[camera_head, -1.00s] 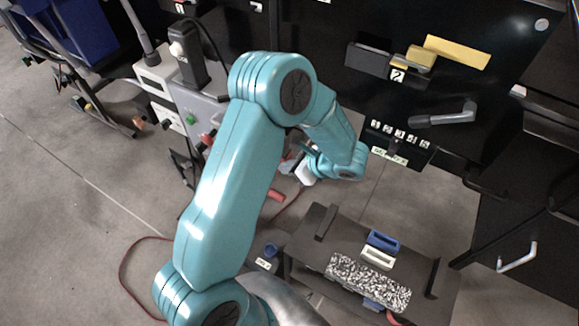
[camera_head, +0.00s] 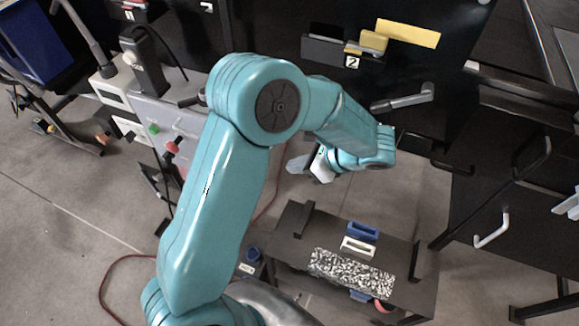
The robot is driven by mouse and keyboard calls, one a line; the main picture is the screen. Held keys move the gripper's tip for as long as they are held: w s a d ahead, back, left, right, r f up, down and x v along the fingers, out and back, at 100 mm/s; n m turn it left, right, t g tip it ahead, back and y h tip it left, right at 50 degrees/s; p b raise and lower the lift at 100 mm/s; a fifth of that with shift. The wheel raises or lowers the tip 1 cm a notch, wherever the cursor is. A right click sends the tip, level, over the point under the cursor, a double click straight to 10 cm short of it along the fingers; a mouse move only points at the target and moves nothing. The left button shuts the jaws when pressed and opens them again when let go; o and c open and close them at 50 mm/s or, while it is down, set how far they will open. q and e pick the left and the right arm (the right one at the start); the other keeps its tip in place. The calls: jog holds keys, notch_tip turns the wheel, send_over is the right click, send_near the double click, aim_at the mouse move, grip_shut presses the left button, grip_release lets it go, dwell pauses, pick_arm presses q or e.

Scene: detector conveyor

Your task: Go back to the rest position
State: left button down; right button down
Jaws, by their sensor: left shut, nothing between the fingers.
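My left arm (camera_head: 215,190), teal, rises from the bottom left, bends at the elbow and reaches right in front of the black cabinet. My left gripper (camera_head: 303,164) is at its end, partly behind the forearm and wrist. It is shut and empty, above and behind the low black bench, apart from everything. My right gripper is not in view.
The low black bench (camera_head: 285,240) carries a speckled block (camera_head: 350,272), a white-framed piece (camera_head: 357,247) and a blue-framed piece (camera_head: 362,230). A grey lever handle (camera_head: 405,101) sticks out of the black cabinet. A grey machine (camera_head: 165,115) stands left. Floor at left is mostly clear.

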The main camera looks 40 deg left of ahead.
pick_arm(q)
jog(key=shift+d, duration=0.15)
dwell(0.3)
jog(key=s+d+f+n+t+h, duration=0.1)
jog(key=s+d+f+n+h, duration=0.5)
jog(key=f, duration=0.5)
jog(key=s+d+f+n+t+h, duration=0.2)
jog(key=s+d+f+n+h, duration=0.5)
jog(key=d+f+n, duration=0.3)
jog(key=shift+f+n, duration=0.3)
jog(key=shift+f, duration=0.45)
